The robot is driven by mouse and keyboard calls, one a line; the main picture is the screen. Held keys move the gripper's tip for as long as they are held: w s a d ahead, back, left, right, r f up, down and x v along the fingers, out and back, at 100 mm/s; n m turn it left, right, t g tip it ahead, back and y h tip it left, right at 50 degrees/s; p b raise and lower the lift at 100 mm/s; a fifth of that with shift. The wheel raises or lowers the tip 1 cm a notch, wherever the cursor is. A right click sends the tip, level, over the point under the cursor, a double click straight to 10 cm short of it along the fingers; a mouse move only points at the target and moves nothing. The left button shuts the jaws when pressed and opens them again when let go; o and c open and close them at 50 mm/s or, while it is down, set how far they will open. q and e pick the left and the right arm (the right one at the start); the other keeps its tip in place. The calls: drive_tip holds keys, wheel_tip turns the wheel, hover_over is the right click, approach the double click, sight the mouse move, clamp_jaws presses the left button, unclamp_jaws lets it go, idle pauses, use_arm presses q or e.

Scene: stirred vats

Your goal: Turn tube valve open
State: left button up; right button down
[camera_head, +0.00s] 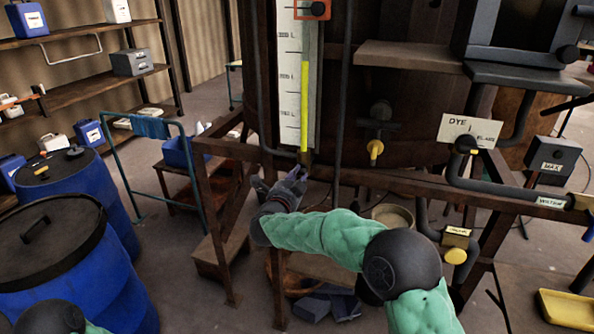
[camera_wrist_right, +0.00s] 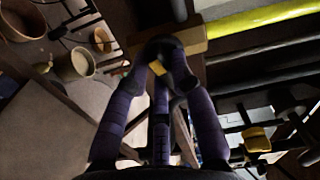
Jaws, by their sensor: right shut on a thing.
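The sight tube (camera_head: 305,100) with yellow liquid runs up beside a white scale (camera_head: 289,80) on the front of the vat. The tube valve (camera_head: 305,157) is a small brass-coloured block at the tube's foot. In the right wrist view its block (camera_wrist_right: 194,38) lies below the yellow tube (camera_wrist_right: 262,20). My right gripper (camera_head: 292,178) reaches up to the valve from below. In the right wrist view its purple fingers (camera_wrist_right: 163,50) close together at the block, with a bit of yellow (camera_wrist_right: 157,68) between them. The fingers hide most of the handle, so its angle is unclear. My left gripper is out of view.
A rusty frame rail (camera_head: 410,182) runs under the vat (camera_head: 400,110). Yellow-handled valves (camera_head: 376,150) and dark pipes stand to the right, by the DYE sign (camera_head: 470,130). A bucket (camera_head: 393,214) sits below. Blue drums (camera_head: 75,270) stand at left.

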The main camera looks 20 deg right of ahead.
drive_tip(key=n+p, duration=0.9)
drive_tip(key=shift+s+d+r, duration=0.1)
drive_tip(key=shift+r, duration=0.15)
drive_tip(key=n+p, duration=0.2)
drive_tip(key=shift+n+p, duration=1.65)
drive_tip(key=shift+n, duration=0.45)
drive_tip(key=shift+f, duration=0.1)
drive_tip(key=c, duration=1.1)
unclamp_jaws()
drive_tip(key=shift+o, duration=0.2)
drive_tip(key=shift+s, duration=0.1)
drive_tip(key=v, duration=1.2)
